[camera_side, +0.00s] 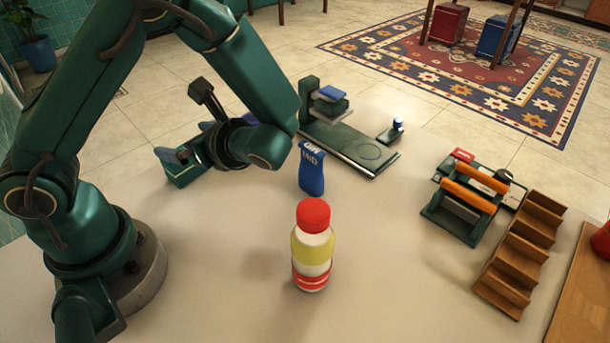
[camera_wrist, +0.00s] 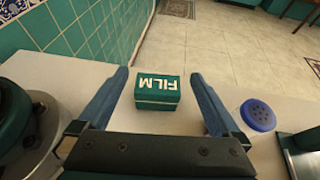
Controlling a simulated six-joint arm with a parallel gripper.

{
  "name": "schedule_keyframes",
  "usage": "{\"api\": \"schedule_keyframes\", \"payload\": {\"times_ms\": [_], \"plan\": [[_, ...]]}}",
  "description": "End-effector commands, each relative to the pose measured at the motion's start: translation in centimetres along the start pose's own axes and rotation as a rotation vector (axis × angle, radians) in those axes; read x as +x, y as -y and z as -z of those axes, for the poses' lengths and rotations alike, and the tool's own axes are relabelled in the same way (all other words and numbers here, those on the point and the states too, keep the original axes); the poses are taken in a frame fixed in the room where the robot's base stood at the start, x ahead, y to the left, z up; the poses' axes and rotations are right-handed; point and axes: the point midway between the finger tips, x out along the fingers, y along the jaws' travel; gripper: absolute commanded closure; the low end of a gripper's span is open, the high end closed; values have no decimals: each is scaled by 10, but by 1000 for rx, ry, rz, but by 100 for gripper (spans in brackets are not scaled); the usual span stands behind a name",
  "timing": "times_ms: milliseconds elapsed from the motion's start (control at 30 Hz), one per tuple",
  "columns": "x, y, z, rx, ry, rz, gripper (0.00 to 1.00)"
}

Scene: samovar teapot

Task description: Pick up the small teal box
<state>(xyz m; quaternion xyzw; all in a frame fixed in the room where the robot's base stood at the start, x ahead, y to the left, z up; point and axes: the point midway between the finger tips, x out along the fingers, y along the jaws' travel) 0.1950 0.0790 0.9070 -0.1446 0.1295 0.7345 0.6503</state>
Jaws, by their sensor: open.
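The small teal box (camera_wrist: 158,92) sits on the pale tabletop, with "FILM" in white letters on its top and a pale band low on its front. In the wrist view it lies between and ahead of the two blue fingers of my gripper (camera_wrist: 158,76), with space on both sides. My gripper is open and empty. In the side view the box (camera_side: 182,174) is partly hidden behind my gripper (camera_side: 192,142), near the table's far left edge. I cannot tell the exact gap between fingertips and box.
A round blue perforated top (camera_wrist: 257,114) is close right of my right finger. In the side view a blue bottle (camera_side: 311,170), a red-capped bottle (camera_side: 313,248), a dark green stand (camera_side: 350,142), an orange-handled rack (camera_side: 463,207) and a wooden rack (camera_side: 520,250) stand rightward.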

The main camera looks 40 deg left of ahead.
Motion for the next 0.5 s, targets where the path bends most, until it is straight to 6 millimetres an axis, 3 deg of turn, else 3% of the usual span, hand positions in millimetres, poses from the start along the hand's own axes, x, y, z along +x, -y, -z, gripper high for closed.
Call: {"api": "schedule_keyframes", "payload": {"times_ms": [300, 500], "plan": [[17, 0, 42, 3, 1, 0, 0], [33, 0, 44, -3, 0, -2, 0]]}}
